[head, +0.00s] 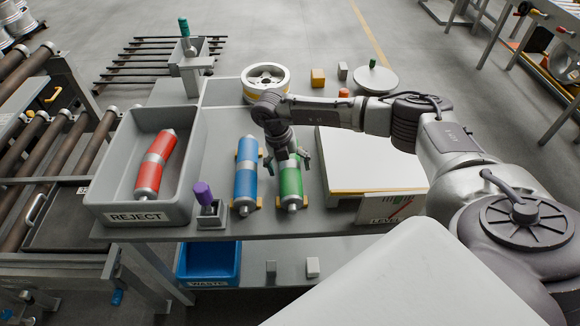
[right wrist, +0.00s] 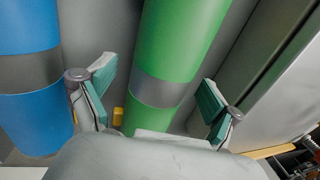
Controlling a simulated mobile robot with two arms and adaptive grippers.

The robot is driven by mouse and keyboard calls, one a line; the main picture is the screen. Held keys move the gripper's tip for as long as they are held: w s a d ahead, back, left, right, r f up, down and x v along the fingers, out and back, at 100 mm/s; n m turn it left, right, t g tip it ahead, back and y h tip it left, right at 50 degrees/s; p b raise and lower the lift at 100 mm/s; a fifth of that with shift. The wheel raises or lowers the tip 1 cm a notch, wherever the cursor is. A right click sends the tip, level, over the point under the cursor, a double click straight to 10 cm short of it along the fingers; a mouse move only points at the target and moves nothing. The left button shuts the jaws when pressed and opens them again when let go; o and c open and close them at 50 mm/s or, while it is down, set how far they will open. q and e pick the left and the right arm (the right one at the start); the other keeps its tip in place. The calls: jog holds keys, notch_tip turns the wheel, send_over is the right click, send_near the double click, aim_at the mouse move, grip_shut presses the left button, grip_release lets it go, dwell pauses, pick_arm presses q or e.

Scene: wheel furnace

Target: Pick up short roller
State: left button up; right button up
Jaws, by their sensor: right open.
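A green roller (head: 291,186) with a grey middle band and metal ends lies on small yellow supports on the grey table. It looks shorter than the blue roller (head: 246,182) lying parallel on its left. A red roller (head: 153,170) lies in the grey REJECT bin (head: 198,150). My right gripper (head: 287,163) is open above the green roller. In the right wrist view its fingers are spread to either side of the green roller (right wrist: 180,50), with the blue roller (right wrist: 28,70) further left. I cannot tell whether the fingers touch it. My left gripper is not in view.
A purple-handled tool (head: 204,194) stands between the bin and the blue roller. A white-topped board (head: 370,160) lies close on the right of the green roller. A wheel (head: 266,78) and small blocks stand behind. A blue WASTE bin (head: 208,264) sits below.

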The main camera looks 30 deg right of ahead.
jog(key=shift+d+f, duration=0.1)
jog(key=shift+f, duration=0.4)
jog(key=shift+s, duration=0.1)
jog(key=shift+c, duration=0.2)
grip_shut()
jog(key=shift+r, duration=0.1)
